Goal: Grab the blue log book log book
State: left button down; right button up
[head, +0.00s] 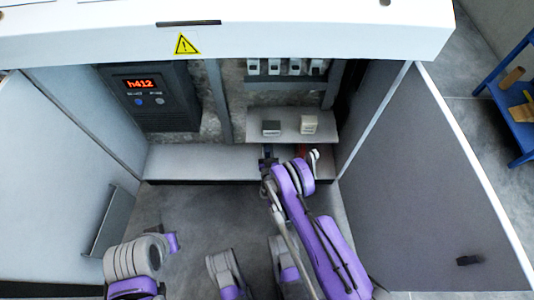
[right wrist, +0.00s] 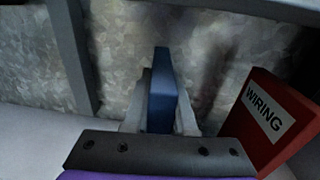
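The blue log book (right wrist: 161,92) stands upright, edge-on, in the right wrist view. My right gripper (right wrist: 162,105) has one grey finger on each side of it, with no clear gap between fingers and book, so it looks shut on the book. In the head view the right gripper (head: 268,164) reaches to the low shelf inside the cabinet, where the book is small and mostly hidden by the arm. Of my left arm only links show at the bottom left of the head view; its gripper is not in view.
A red book labelled WIRING (right wrist: 265,122) stands close on the right of my right gripper. Above is a small shelf (head: 285,126) with two small blocks. A grey post (right wrist: 72,50) stands to the left. Open cabinet doors (head: 430,170) flank the space.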

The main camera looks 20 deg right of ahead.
grip_shut()
dwell(1.0)
